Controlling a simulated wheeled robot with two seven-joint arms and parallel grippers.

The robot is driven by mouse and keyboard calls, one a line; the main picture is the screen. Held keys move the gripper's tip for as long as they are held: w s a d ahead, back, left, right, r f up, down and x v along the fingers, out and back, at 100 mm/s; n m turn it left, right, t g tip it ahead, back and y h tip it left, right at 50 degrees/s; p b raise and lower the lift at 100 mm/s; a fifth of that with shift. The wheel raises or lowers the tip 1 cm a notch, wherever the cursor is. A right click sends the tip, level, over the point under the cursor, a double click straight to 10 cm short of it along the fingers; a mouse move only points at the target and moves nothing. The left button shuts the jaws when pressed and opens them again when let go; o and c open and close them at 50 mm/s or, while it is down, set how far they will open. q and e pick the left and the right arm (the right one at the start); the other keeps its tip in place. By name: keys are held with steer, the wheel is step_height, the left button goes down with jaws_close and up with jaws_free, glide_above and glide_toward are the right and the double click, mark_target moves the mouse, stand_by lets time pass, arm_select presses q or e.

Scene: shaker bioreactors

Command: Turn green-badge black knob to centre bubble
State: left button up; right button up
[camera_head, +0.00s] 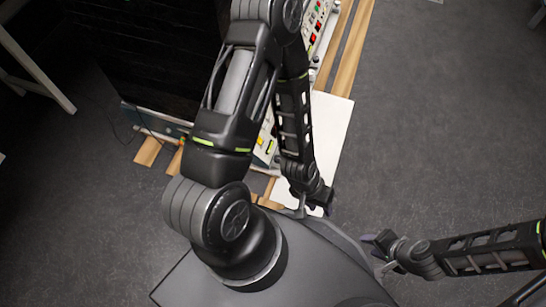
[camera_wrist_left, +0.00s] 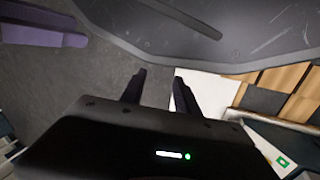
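My left gripper (camera_head: 312,207) hangs low beside the white board, near the front edge of my own base. In the left wrist view its two dark fingers (camera_wrist_left: 158,82) stand apart with nothing between them. I cannot make out a black knob or a bubble level; my left arm covers part of the equipment. My right gripper (camera_head: 376,254) is over the floor to the right, its fingers apparently apart and empty.
A control panel (camera_head: 316,22) with red and green buttons is at the top, partly behind my left arm. A white board (camera_head: 334,122) lies on wooden slats (camera_head: 354,48). A large dark unit (camera_head: 150,50) stands at left. The grey floor (camera_head: 450,110) at right is clear.

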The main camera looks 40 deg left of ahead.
arm_select(q)
steer(key=w+a+f+m+g+b, duration=0.3)
steer(key=w+f+m, duration=0.3)
steer(key=w+a+f+m+g+y, duration=0.1)
steer(key=w+a+m+y, duration=0.1)
steer(key=a, duration=0.7)
steer(key=w+a+f+m+g+y+b, duration=0.1)
steer(key=w+a+y, duration=0.3)
steer(key=a, duration=0.6)
steer(key=w+m, duration=0.1)
steer(key=w, duration=0.1)
steer(key=shift+w+f+y, duration=0.4)
